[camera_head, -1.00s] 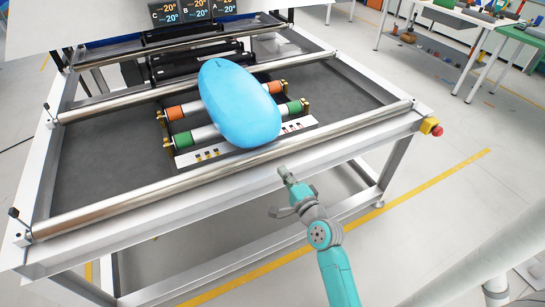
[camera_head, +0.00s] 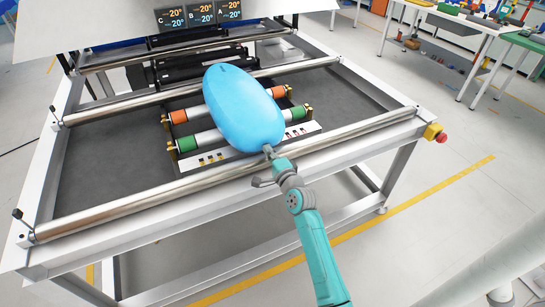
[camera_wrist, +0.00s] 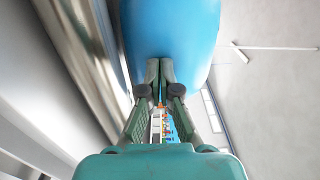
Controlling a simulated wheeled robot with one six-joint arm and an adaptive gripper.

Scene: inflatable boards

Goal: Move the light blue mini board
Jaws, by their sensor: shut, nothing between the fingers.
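The light blue mini board (camera_head: 243,106) is a smooth oval. It lies across the orange-and-green rollers on the grey frame table, long side running from back left to front right. I cannot tell whether the tips touch the board.
A long metal roller bar (camera_head: 150,202) runs along the table's front, close to my gripper. A yellow box with a red button (camera_head: 436,134) sits at the right corner. A display panel (camera_head: 200,16) stands behind.

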